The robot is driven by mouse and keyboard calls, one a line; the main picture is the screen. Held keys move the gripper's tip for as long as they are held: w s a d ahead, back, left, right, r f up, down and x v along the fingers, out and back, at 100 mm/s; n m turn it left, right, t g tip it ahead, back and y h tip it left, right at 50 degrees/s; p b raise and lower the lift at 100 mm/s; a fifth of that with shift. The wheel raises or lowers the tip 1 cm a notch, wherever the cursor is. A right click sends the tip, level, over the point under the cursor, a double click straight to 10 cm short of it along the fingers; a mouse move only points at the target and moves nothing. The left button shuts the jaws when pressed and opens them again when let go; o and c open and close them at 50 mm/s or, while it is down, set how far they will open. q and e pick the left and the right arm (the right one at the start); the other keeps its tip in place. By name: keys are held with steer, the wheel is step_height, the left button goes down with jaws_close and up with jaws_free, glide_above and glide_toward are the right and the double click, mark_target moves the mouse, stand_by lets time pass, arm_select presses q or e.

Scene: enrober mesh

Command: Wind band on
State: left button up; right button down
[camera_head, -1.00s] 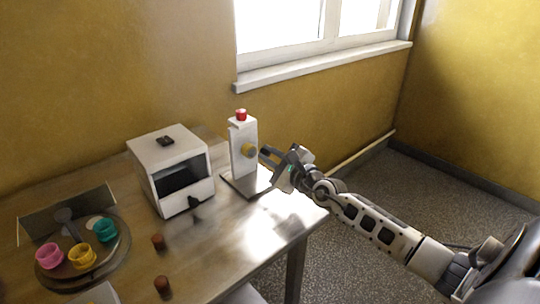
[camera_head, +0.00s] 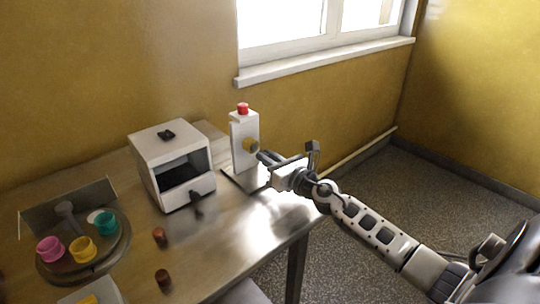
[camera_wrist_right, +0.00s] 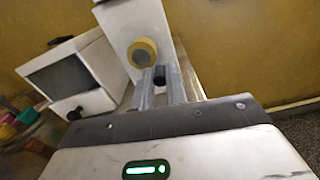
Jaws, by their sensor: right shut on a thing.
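A white upright post (camera_head: 243,132) with a red cap stands on a flat base near the table's right end. A yellow knob (camera_head: 251,146) sits on its side and also shows in the right wrist view (camera_wrist_right: 142,51). My right gripper (camera_head: 264,156) is shut on the knob, reaching it from the right; its fingers (camera_wrist_right: 160,84) hide part of it in the wrist view. A white box-shaped machine (camera_head: 171,152) with a front opening (camera_head: 184,171) stands left of the post. A dark handle (camera_head: 197,201) juts from its front. My left gripper is not in view.
A round dark tray (camera_head: 112,247) at the left holds pink (camera_head: 49,249), yellow (camera_head: 82,250) and teal (camera_head: 105,222) cups. Two brown pieces (camera_head: 159,236) lie on the table (camera_head: 225,245) in front of the machine. A window sill (camera_head: 320,63) is behind.

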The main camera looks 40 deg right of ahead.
mark_target(251, 158)
steer(key=m, duration=0.2)
steer(key=a+m, duration=0.1)
steer(key=m, duration=0.1)
steer(key=m+p, duration=0.1)
steer(key=m, duration=0.1)
steer(key=shift+a+f+m, duration=0.25)
steer(key=shift+f+m, duration=0.05)
steer(key=shift+f, duration=0.05)
steer(key=m, duration=0.2)
steer(key=a+m+p, duration=0.1)
steer(key=m, duration=0.1)
steer(key=m+p, duration=0.1)
steer(key=m, duration=0.2)
steer(key=shift+s+a+r, duration=0.15)
steer(key=shift+a, duration=0.15)
steer(key=c, duration=1.4)
jaws_free()
steer(key=s+b, duration=0.1)
steer(key=s, duration=0.9)
steer(key=s+d+b, duration=0.1)
steer(key=s, duration=0.4)
steer(key=shift+b, duration=0.3)
steer(key=shift+s+d, duration=0.1)
steer(key=shift+s, duration=0.35)
